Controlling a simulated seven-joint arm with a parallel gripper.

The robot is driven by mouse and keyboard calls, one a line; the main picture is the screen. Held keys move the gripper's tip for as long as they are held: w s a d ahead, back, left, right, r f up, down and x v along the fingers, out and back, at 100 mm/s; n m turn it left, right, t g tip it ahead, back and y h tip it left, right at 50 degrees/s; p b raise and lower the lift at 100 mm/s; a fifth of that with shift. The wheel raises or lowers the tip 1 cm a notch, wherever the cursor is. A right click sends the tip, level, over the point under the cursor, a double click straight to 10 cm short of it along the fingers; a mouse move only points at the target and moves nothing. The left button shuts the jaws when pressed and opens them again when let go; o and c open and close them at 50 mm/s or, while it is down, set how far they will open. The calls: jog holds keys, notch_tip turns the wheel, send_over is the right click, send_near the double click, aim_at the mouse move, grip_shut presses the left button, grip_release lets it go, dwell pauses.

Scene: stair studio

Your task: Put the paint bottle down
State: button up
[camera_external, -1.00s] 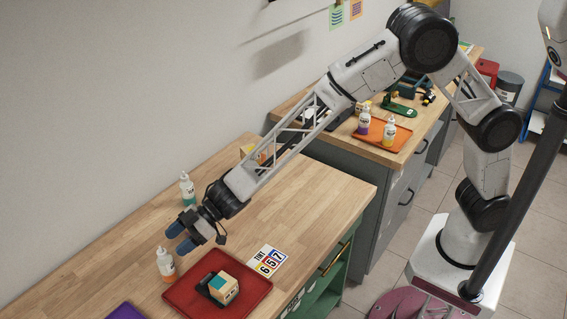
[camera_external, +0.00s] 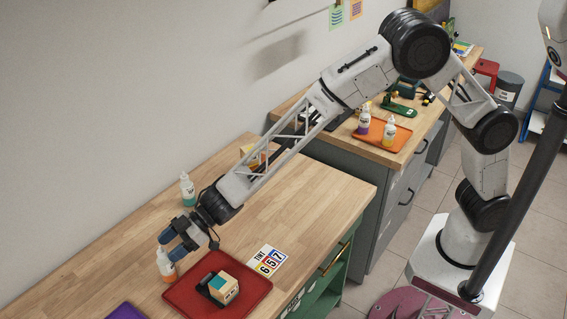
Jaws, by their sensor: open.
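A white paint bottle with an orange lower part (camera_external: 166,266) stands upright on the wooden counter, just left of the red tray. My gripper (camera_external: 168,245) is open and low over this bottle. Its fingers hide the bottle's top, and I cannot tell whether the bottle is between them or whether they touch it. A second paint bottle with teal in it (camera_external: 187,190) stands upright farther back, near the wall. Bottles with purple (camera_external: 364,120) and yellow (camera_external: 389,132) stand at an orange tray (camera_external: 401,136) on the far counter.
The red tray (camera_external: 259,298) holds a small boxy object (camera_external: 223,287) with a dark part beside it. A number card (camera_external: 267,261) lies right of the tray. A purple item (camera_external: 126,311) is at the lower edge. The counter's left part is clear.

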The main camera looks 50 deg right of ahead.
aim_at(159, 256)
jog(key=shift+x, duration=2.6)
jog(key=shift+w+d, duration=0.1)
jog(key=shift+c, duration=0.2)
grip_shut()
